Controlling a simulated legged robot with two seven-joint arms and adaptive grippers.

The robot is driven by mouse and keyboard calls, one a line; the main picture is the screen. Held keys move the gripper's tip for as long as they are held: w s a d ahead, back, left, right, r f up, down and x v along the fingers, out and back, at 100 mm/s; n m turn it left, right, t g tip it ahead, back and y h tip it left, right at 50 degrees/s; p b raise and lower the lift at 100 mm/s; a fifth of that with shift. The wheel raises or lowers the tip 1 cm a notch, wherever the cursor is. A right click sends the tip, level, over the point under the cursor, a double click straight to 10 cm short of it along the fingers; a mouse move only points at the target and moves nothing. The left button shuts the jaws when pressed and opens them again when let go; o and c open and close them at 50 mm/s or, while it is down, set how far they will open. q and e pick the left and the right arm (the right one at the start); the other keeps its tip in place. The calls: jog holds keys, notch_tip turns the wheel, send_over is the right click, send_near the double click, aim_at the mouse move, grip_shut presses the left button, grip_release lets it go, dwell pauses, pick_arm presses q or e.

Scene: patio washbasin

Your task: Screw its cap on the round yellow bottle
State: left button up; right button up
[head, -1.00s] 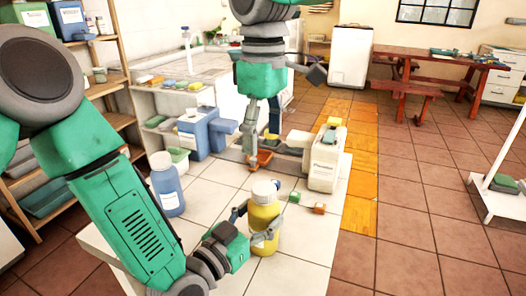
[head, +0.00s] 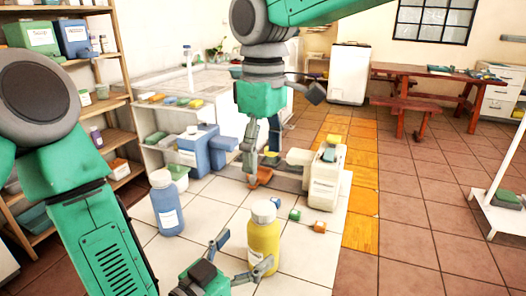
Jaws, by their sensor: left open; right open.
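The round yellow bottle (head: 263,243) stands upright on the white tiled top in the head view. A whitish cap (head: 264,211) sits on its mouth; I cannot tell how tightly it is screwed. My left gripper (head: 243,254) is open just left of the bottle, low down, with one finger's tip in front of or touching its side. My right gripper (head: 261,163) is open, pointing down farther back, above a small orange object (head: 260,178), clear of the yellow bottle.
A blue bottle (head: 166,205) stands left of the yellow one. A blue container (head: 200,150) stands at the back left. Bare tiles lie right of the yellow bottle.

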pick_arm(q)
jog(key=v, duration=0.7)
jog(key=shift+a, duration=0.15)
